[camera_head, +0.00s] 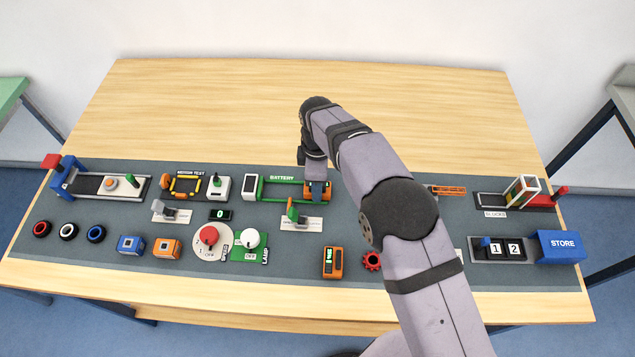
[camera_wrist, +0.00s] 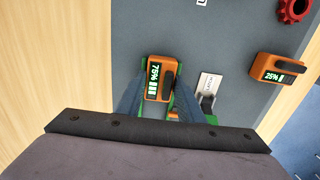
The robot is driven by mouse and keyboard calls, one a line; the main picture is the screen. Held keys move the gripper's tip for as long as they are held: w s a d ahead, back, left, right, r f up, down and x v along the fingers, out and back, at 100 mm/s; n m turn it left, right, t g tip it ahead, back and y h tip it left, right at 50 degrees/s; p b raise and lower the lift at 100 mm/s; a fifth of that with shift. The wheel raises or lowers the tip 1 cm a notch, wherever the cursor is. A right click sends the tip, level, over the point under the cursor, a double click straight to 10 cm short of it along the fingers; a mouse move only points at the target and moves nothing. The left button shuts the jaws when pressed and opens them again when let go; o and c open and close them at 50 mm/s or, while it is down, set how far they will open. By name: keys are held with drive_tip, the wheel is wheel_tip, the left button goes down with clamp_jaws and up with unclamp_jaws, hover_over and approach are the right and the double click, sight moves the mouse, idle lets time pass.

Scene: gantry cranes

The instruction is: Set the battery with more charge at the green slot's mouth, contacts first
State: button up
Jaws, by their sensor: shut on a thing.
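The orange battery reading 75% (camera_wrist: 163,72) is between the fingers of my gripper (camera_wrist: 160,100), which is shut on it. In the head view my gripper (camera_head: 316,186) is at the right end of the green slot (camera_head: 280,183), with orange of the battery showing beside the fingers. Green rails show around the battery in the wrist view. Its contacts are hidden, and I cannot tell whether it touches the slot. The other orange battery (camera_head: 333,262) lies on the mat near the front; in the wrist view it reads 28% (camera_wrist: 272,69).
A small lever on a white plate (camera_head: 293,214) stands just in front of the slot. The motor test fixture (camera_head: 185,186) is left of the slot. The wooden table behind the mat is clear.

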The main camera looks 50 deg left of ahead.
drive_tip(key=shift+f, duration=0.1)
drive_tip(key=o, duration=1.1)
drive_tip(key=shift+r+p, duration=2.25)
drive_tip(key=shift+r, duration=1.3)
